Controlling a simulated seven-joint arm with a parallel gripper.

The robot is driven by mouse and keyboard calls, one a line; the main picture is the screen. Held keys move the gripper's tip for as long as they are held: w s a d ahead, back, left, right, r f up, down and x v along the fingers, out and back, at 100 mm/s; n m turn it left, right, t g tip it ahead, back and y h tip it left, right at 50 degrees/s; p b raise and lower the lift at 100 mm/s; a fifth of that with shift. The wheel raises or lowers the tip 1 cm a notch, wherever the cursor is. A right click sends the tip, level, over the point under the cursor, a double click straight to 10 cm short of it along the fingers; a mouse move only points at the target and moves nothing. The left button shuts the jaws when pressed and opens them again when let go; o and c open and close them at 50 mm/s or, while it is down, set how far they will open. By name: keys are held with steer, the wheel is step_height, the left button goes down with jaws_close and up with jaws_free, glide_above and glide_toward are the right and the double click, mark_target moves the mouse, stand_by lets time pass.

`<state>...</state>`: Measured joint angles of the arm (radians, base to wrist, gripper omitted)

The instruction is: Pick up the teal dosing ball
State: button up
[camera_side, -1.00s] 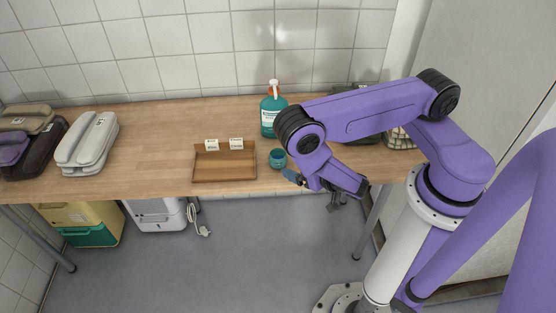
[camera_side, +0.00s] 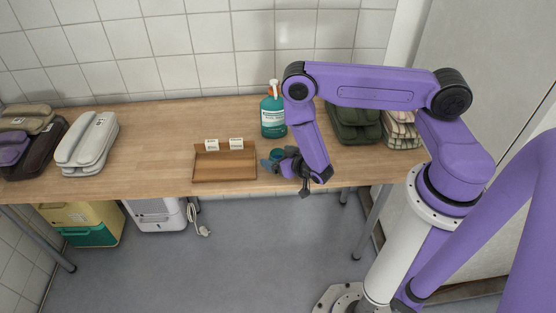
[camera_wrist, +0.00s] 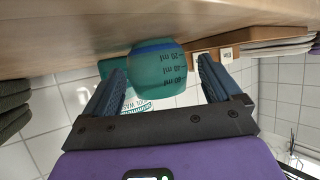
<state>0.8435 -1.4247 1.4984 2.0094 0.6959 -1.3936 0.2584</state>
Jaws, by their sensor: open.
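The teal dosing ball (camera_side: 277,154) stands near the front of the wooden counter, between the brown tray and my arm, partly hidden by my gripper (camera_side: 270,163) in the side view. In the wrist view the ball (camera_wrist: 165,72) is translucent teal with a bluer band and dark ml marks. There my gripper (camera_wrist: 160,64) is open, one dark blue finger on each side of the ball, with a visible gap on both sides. The fingers point at the ball from the right in the side view. I cannot tell how far the fingertips reach around it.
The brown tray (camera_side: 225,179) with two small labels is just left of the ball. A teal detergent bottle (camera_side: 273,116) stands behind it. Folded green towels (camera_side: 354,124) lie at the back right, and pale grey ones (camera_side: 88,143) lie at the left.

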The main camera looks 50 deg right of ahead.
steer(key=shift+w+d+f, duration=0.1)
steer(key=shift+w+f, duration=0.05)
steer(key=shift+w, duration=0.1)
steer(key=c, duration=1.1)
steer(key=shift+c, duration=0.2)
steer(key=shift+r, duration=0.85)
steer(key=s+r, duration=1.1)
steer(key=s, duration=0.3)
steer(key=shift+a+r, duration=0.2)
steer(key=shift+a, duration=0.05)
